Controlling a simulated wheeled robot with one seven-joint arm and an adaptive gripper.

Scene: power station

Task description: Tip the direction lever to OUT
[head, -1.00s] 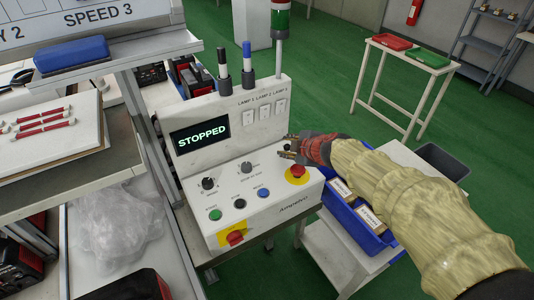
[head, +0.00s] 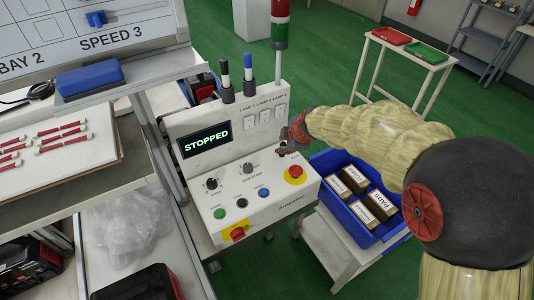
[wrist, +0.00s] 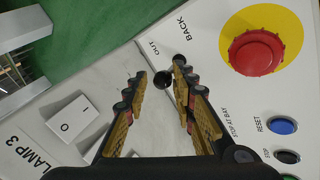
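The direction lever (wrist: 166,79) shows as a dark rounded knob in the wrist view, beside the printed words OUT and BACK. My gripper (wrist: 160,72) is open, with one finger on each side of the knob. I cannot tell whether either finger touches it. In the head view my gripper (head: 288,146) is over the right part of the white control panel (head: 275,200), below the lamp switches, and hides the lever. Which way the lever leans is unclear. The display (head: 205,138) reads STOPPED.
A red stop button (head: 296,172) on a yellow disc sits close to my gripper. The LAMP 3 switch (wrist: 73,119) is on the other side in the wrist view. A blue bin of boxes (head: 378,238) stands right of the panel, beneath my arm.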

